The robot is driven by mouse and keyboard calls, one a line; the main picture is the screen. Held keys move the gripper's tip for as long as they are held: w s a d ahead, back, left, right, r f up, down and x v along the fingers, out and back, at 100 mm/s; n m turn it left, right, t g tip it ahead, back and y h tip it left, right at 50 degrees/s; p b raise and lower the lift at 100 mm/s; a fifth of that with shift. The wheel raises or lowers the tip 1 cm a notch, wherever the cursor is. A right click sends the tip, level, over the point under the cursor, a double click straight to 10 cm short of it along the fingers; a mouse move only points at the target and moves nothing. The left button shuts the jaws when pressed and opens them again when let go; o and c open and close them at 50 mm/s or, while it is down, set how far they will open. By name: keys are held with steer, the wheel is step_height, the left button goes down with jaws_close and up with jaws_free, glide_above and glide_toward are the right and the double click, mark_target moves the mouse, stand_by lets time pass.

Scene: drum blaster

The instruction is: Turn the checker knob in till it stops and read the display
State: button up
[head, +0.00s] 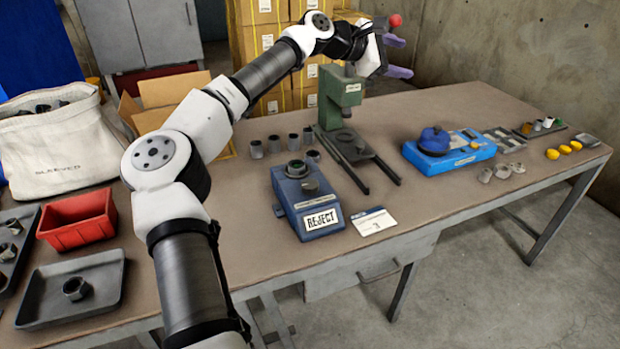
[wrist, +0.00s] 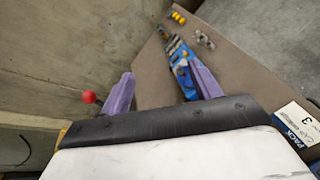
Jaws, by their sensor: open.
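The checker (head: 318,222) is a dark blue box near the table's front edge in the head view. Its front panel (head: 320,219) reads REJECT. A dark knob (head: 310,186) stands on its sloped top. Behind the knob, a dark ring-shaped part with green inside (head: 296,168) sits on the checker. My gripper (head: 398,56) is high above the table behind the green press, far from the knob. Its purple fingers are spread with nothing between them, as the wrist view (wrist: 163,85) shows. The knob is not visible in the wrist view.
A green press (head: 340,95) stands behind the checker; a red ball (head: 395,20) is close to my gripper. Several dark sleeves (head: 274,144) stand left of the press. A bright blue device (head: 465,152) is to the right. A white card (head: 374,221) lies beside the checker.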

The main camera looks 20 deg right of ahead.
steer(key=w+a+r+n+t+h, duration=0.3)
steer(key=w+r+n+t+h, duration=0.1)
steer(key=w+r+n+t, duration=0.75)
steer(key=w+a+f+n+t+y, duration=0.35)
steer(key=n+y, duration=0.25)
steer(key=n, duration=0.3)
steer(key=w+a+f+n+t+y, duration=0.2)
steer(key=w+a+n+y, duration=0.3)
steer(key=n, duration=0.4)
steer(key=n+g+y+b, duration=0.1)
steer(key=n+g+y, duration=0.6)
steer(key=g, duration=1)
glide_above(310, 183)
step_height(310, 183, down, 22)
steer(key=m, duration=0.2)
steer(key=shift+n+y, duration=0.25)
steer(key=shift+y, duration=0.05)
step_height(310, 183, down, 12)
steer(key=shift+f+p, duration=0.2)
steer(key=shift+p, duration=0.1)
